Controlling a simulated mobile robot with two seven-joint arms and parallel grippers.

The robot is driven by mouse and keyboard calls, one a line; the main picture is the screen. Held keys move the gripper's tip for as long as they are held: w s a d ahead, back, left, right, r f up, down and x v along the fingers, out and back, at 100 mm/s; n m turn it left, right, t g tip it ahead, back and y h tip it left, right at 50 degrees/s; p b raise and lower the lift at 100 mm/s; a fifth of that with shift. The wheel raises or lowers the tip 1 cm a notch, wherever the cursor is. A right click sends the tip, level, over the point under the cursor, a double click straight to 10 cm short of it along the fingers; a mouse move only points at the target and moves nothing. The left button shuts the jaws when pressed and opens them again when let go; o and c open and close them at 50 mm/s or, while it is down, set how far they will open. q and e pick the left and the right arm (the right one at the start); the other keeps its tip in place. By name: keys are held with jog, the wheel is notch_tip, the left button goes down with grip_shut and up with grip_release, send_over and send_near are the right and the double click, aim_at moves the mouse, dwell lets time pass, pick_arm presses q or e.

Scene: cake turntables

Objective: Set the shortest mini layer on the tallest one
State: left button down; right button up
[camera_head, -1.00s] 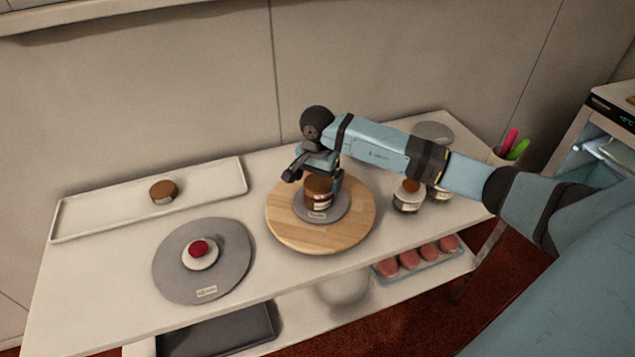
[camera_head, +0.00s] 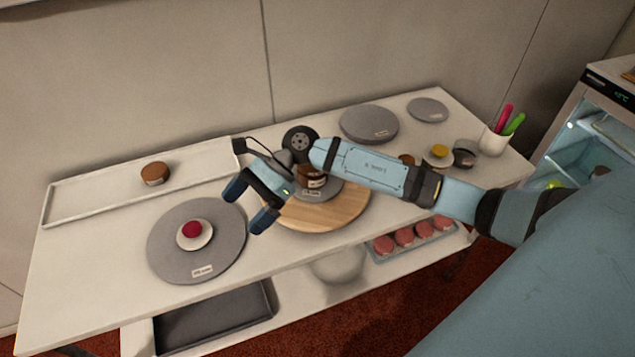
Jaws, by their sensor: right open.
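A short brown mini layer (camera_head: 155,173) sits on the long white tray at the left. A low white piece with a red top (camera_head: 195,234) sits on the large grey turntable (camera_head: 165,262). A brown layered piece (camera_head: 311,183) stands on a small grey disc (camera_head: 331,189) on the round wooden board (camera_head: 345,213); my right arm partly hides it, so its full height cannot be judged now. My right gripper (camera_head: 249,206) is open and empty, above the table between the large turntable and the wooden board. My left gripper is out of view.
The white tray (camera_head: 100,205) lies along the wall. Grey discs (camera_head: 369,123) (camera_head: 428,109) lie at the back right. Jars with yellow (camera_head: 439,151) and dark tops stand near a pen cup (camera_head: 494,140). Pink pieces (camera_head: 405,236) and a dark tray (camera_head: 212,318) are on the lower shelf.

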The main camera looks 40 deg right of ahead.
jog(key=s+a+r+m+t+y, duration=0.1)
jog(key=s+a+m+t+y, duration=0.2)
jog(key=a+m+t+y, duration=0.5)
jog(key=s+d+f+m+t+h, duration=0.2)
jog(key=d+f+m+t+h, duration=0.4)
jog(key=m, duration=1)
jog(key=s+d+f+m+t+h, duration=0.2)
jog(key=d+f+m+t+h, duration=0.4)
jog(key=m, duration=1)
jog(key=s+f+m+g+h, duration=0.5)
jog(key=s+f+m+g, duration=0.3)
jog(key=s+f+m, duration=0.2)
jog(key=shift+s+d+m, duration=0.15)
jog(key=shift+s+m, duration=0.4)
jog(key=shift+m, duration=0.05)
notch_tip(320, 180, up, 11)
jog(key=p, duration=1.1)
jog(key=shift+d+r+p, duration=0.15)
jog(key=shift+d+p, duration=0.1)
jog(key=shift+p, duration=0.1)
